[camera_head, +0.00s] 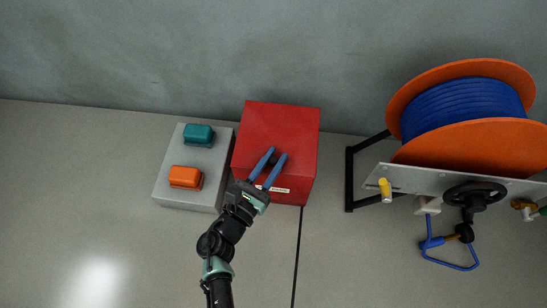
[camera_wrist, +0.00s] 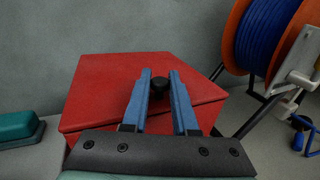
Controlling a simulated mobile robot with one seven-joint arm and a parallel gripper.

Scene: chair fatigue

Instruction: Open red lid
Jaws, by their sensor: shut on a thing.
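A red box (camera_head: 303,188) stands on the floor against the wall. Its red lid (camera_head: 283,122) lies on top and also shows in the wrist view (camera_wrist: 105,85); it appears closed, with a seam along its right side. A small black knob (camera_head: 273,160) sits on the lid and shows between my fingers in the wrist view (camera_wrist: 160,86). My gripper (camera_head: 275,156) has its two blue fingers on either side of the knob, shut on it. The fingers and palm hide part of the lid's front, also in the wrist view (camera_wrist: 160,78).
Left of the box is a grey block (camera_head: 196,156) with a teal button (camera_head: 198,134) and an orange button (camera_head: 185,177). To the right is an orange reel (camera_head: 470,142) with blue hose on a black frame (camera_head: 349,180). The floor in front is mostly clear.

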